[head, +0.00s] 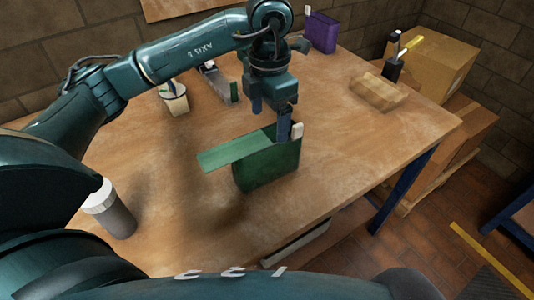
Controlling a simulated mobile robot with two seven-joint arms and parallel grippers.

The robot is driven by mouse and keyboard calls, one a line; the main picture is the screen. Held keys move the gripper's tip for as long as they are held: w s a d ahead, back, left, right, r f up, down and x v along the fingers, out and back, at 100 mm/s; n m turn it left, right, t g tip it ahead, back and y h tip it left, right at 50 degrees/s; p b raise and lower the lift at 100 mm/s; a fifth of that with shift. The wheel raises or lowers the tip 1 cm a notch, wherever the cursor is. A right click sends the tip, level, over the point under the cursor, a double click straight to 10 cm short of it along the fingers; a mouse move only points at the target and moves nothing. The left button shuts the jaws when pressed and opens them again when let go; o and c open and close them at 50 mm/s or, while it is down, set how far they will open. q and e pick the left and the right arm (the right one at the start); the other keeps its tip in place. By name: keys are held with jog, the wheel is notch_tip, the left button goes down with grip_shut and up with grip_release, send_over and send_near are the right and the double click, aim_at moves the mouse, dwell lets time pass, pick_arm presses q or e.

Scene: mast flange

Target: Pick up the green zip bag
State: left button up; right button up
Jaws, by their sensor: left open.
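My left gripper (271,118) points down over the bag's far top edge, open. Its right finger overlaps the bag's top near the white piece; I cannot tell whether it touches. Its left finger is above and behind the bag. My right gripper is not in view.
The table (340,150) is clear around the bag. A grey bottle with a white lid (113,212) stands at left. Behind are a cup (174,99), a grey item (219,82) and a purple box (321,32). A wooden block (377,92) and black holder (393,69) stand at right.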

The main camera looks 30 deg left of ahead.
aim_at(267, 151)
pick_arm(q)
notch_tip(267, 151, down, 5)
jog(key=shift+f, duration=0.1)
jog(key=shift+a+f+p, duration=0.15)
jog(key=shift+f+p, duration=0.1)
jog(key=shift+f, duration=1.1)
jog(key=shift+a+f+p, duration=0.1)
jog(key=shift+f+p, duration=0.1)
jog(key=shift+f, duration=1.1)
jog(key=shift+c, duration=0.2)
jog(key=c, duration=1.1)
jog(key=shift+r, duration=0.1)
